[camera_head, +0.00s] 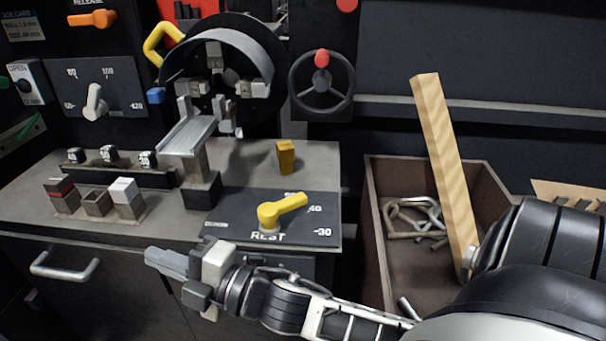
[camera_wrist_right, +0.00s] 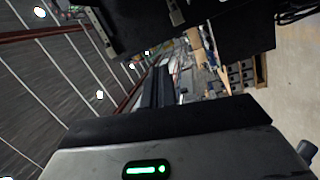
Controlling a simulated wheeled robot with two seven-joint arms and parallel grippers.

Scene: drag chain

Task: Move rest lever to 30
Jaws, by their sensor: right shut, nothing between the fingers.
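The yellow rest lever (camera_head: 283,209) sits on a dark dial plate (camera_head: 235,231) marked REST on the workbench. Its handle points up and right, close to the 40 mark, above the 30 mark (camera_head: 322,232) at the plate's right edge. My right gripper (camera_head: 152,258) reaches in from the right, in front of the bench's front edge, left of and below the lever. Its fingers point left, shut and empty, and it is apart from the lever. The lever cannot be made out in the right wrist view. My left gripper is not in view.
A small yellow block-like knob (camera_head: 286,157) stands behind the lever. A chuck (camera_head: 225,75) and metal holder (camera_head: 188,137) stand at the bench's back. A brown crate (camera_head: 376,215) with metal hooks and a wooden bar (camera_head: 445,170) are at right. A drawer handle (camera_head: 65,268) sticks out at left.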

